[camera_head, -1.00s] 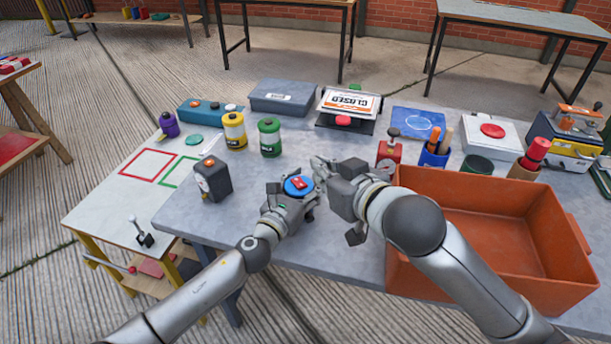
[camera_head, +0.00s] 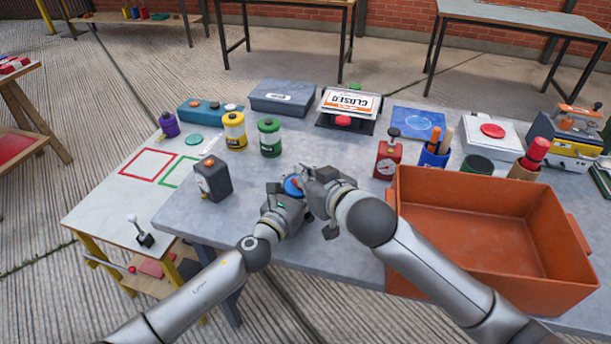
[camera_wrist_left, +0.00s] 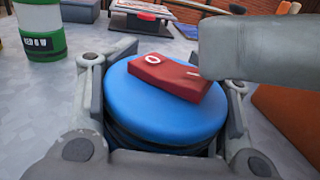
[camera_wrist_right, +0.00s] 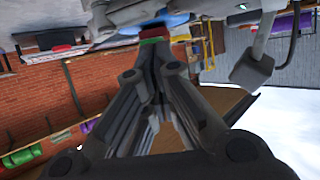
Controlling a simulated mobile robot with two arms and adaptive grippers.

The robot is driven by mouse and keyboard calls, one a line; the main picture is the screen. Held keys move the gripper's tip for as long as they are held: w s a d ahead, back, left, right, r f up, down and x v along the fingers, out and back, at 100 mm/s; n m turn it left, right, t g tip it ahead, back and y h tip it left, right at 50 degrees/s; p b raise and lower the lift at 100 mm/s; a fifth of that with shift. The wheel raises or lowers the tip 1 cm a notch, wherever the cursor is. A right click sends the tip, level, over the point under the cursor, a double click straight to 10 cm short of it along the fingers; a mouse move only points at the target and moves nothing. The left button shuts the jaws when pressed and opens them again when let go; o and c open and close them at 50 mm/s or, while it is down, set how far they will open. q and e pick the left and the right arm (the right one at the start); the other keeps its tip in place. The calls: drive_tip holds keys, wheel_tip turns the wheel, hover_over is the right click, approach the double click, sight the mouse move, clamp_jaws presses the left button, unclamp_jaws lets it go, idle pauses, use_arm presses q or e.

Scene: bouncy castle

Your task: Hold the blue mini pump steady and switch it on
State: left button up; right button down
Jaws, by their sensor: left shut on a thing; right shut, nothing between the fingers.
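The blue mini pump (camera_head: 291,187) is round with a blue top. It stands upright between the fingers of my left gripper (camera_head: 285,199), which is shut around its sides. In the left wrist view the blue top (camera_wrist_left: 145,112) carries a red rocker switch (camera_wrist_left: 168,74) marked O at its left end and I towards its right. My right gripper (camera_head: 305,178) is shut and empty over the pump. Its finger is at the switch's right end in the left wrist view; I cannot tell whether it presses. The right gripper hides part of the pump in the head view.
An orange bin (camera_head: 480,270) stands right of my right arm. A black box with an orange button (camera_head: 212,179) stands to the left. Behind are yellow (camera_head: 234,133) and green (camera_head: 269,139) canisters and a red timer-like device (camera_head: 388,158). Bare tabletop lies between.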

drive_tip(key=shift+s+f, duration=0.2)
drive_tip(key=shift+f, duration=0.4)
drive_tip(key=shift+r, duration=0.2)
drive_tip(key=shift+w+r, duration=0.1)
drive_tip(key=shift+d+r, duration=0.1)
drive_tip(key=shift+r, duration=0.6)
